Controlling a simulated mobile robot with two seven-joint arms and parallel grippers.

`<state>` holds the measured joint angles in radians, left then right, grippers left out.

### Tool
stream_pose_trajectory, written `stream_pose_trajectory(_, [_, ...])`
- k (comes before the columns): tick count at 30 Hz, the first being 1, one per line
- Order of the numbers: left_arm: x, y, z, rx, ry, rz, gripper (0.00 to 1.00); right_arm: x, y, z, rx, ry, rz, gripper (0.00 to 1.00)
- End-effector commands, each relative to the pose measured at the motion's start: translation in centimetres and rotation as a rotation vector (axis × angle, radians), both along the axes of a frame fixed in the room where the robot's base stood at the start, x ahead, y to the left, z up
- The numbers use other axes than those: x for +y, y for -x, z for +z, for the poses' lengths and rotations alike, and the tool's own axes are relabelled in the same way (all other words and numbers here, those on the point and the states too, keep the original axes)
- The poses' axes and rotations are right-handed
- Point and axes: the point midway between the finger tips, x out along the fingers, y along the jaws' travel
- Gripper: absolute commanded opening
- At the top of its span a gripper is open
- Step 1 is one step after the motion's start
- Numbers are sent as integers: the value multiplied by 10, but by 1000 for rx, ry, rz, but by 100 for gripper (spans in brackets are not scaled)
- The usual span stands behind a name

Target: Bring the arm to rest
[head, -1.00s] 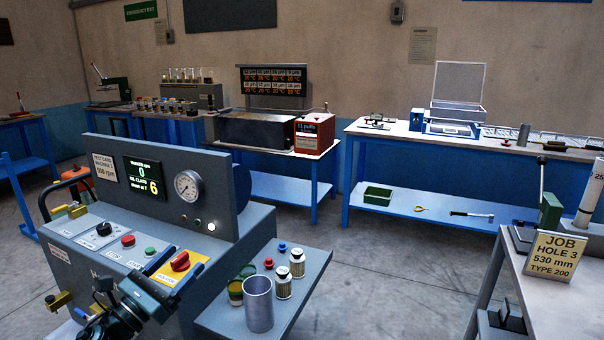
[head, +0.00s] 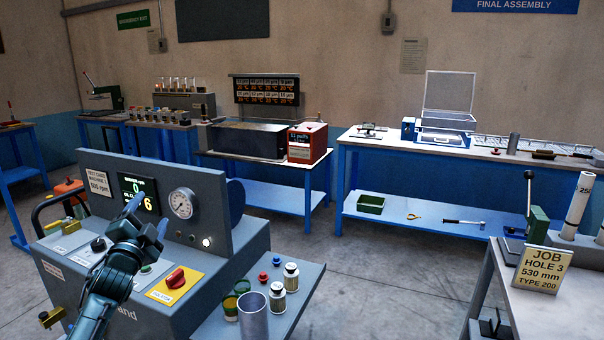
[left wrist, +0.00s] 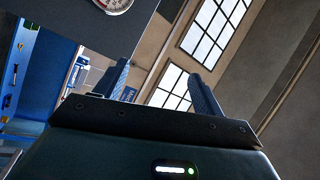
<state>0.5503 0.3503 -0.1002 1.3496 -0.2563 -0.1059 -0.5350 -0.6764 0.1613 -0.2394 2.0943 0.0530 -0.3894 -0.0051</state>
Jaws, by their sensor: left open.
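My left gripper (head: 148,215) is raised in front of the test machine's panel (head: 105,165) in the head view. Its blue fingers stand apart and point up, with nothing between them. They cover part of the green digit display (head: 137,184). In the left wrist view the two fingers (left wrist: 160,85) are apart and empty, with windows and the wall beyond. My right gripper is in neither view.
The machine has a round gauge (head: 181,204) and a red knob on a yellow plate (head: 190,287). A metal cylinder (head: 253,318) and small filters (head: 291,277) stand on its side shelf (head: 300,295). A job sign (head: 541,270) stands at right. The floor (head: 400,270) between is clear.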

Motion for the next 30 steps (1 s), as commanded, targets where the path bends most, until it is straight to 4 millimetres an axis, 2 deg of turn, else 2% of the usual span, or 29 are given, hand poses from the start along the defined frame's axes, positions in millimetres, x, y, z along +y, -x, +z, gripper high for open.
stream_pose_trajectory(3, [9, -3, -21, 90, 346, -9, 69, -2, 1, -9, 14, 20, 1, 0])
stream_pose_trajectory(9, [13, -3, -57, 215, 858, 4, 69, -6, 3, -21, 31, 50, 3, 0])
stream_pose_trajectory(12, [-11, 19, -101, 278, 836, -11, 69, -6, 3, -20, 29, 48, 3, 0])
stream_pose_trajectory(17, [-44, 60, -159, 370, 842, -32, 69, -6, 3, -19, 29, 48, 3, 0])
stream_pose_trajectory(20, [-69, 96, -199, 443, 856, -48, 69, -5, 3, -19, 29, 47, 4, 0])
stream_pose_trajectory(23, [-98, 145, -241, 528, 881, -63, 69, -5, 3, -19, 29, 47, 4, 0])
stream_pose_trajectory(27, [-140, 231, -288, 655, 939, -80, 69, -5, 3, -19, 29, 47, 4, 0])
stream_pose_trajectory(30, [-165, 289, -307, 735, 987, -83, 69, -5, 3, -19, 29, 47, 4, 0])
